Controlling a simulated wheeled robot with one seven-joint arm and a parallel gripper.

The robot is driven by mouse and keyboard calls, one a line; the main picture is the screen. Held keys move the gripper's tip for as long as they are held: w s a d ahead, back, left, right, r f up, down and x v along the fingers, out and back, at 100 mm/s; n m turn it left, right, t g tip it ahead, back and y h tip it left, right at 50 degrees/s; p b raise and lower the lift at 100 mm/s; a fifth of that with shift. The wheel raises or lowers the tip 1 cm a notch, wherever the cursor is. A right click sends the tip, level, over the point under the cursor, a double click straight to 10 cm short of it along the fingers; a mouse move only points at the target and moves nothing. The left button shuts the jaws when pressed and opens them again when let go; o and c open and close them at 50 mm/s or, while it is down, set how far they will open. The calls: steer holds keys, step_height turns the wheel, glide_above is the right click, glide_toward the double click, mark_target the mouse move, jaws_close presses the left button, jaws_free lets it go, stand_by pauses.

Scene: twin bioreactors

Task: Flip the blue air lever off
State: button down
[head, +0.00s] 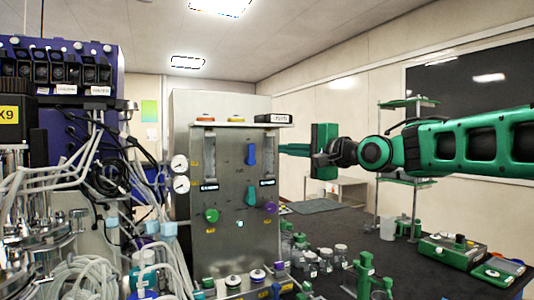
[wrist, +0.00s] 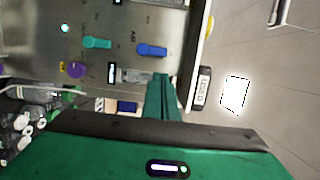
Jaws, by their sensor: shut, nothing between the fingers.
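The blue air lever (head: 251,154) is on the upper part of a grey metal control panel (head: 228,168) and stands upright in the head view. In the wrist view, which is turned sideways, the blue lever (wrist: 151,50) lies lengthwise across the picture. A teal lever (head: 251,195) sits below it on the panel; it also shows in the wrist view (wrist: 97,43). My gripper (head: 283,148) is to the right of the panel, level with the blue lever. Its fingers (wrist: 161,78) are shut and empty, apart from the lever.
Green (head: 211,215) and purple (head: 271,207) knobs are lower on the panel. Tubes and cables crowd the left. Small jars (head: 311,264) stand on the dark bench below.

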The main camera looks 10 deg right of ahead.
mark_target(250, 155)
steer(key=x, duration=1)
steer(key=shift+a, duration=0.1)
